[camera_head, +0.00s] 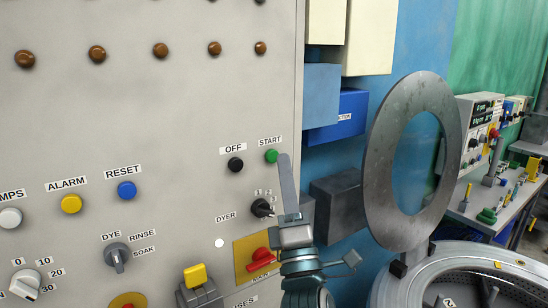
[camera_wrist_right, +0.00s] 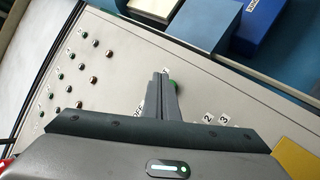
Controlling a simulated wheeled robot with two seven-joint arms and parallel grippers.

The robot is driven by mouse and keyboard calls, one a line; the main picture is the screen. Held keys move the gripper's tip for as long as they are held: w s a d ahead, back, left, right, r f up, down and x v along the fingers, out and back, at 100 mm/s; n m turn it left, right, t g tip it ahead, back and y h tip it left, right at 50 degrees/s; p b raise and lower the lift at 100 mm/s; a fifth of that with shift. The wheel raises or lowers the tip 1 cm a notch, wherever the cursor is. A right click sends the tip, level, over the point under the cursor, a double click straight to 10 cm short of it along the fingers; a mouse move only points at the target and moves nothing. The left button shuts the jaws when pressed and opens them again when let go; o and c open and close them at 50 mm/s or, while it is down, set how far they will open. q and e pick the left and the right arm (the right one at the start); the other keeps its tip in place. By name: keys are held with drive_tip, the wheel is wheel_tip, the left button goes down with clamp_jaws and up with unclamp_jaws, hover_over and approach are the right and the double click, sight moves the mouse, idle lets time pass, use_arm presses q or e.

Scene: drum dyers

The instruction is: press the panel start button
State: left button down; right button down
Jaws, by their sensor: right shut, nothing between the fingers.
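The green START button (camera_head: 271,156) sits near the right edge of the grey panel (camera_head: 200,130), under its START label and right of the black OFF button (camera_head: 235,164). My right gripper (camera_head: 284,160) is shut and empty. Its fingers point up, and their tips are just right of the green button in the head view. In the right wrist view the closed fingertips (camera_wrist_right: 163,76) overlap the green button (camera_wrist_right: 173,84), which shows only in part beside them. I cannot tell whether the tips touch it. My left gripper is not in view.
A black rotary knob (camera_head: 262,208) and a red switch on a yellow plate (camera_head: 260,256) are close to my right gripper. Blue boxes (camera_head: 338,118) stand right of the panel edge. A round metal door (camera_head: 381,170) stands open above the drum at right.

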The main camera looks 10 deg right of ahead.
drive_tip(key=shift+w, duration=0.2)
idle(0.5)
drive_tip(key=shift+w+a, duration=0.15)
drive_tip(key=shift+w, duration=0.05)
drive_tip(key=shift+w+a, duration=0.15)
drive_tip(key=shift+w, duration=0.25)
idle(1.0)
idle(0.4)
drive_tip(key=shift+s+d+p, duration=0.3)
drive_tip(key=shift+s, duration=0.5)
drive_tip(key=shift+s+d+p, duration=0.3)
drive_tip(key=shift+s, duration=0.5)
drive_tip(key=shift+s+d+p, duration=0.25)
drive_tip(key=shift+s, duration=0.5)
drive_tip(key=shift+s+d+p, duration=0.3)
drive_tip(key=shift+s, duration=0.5)
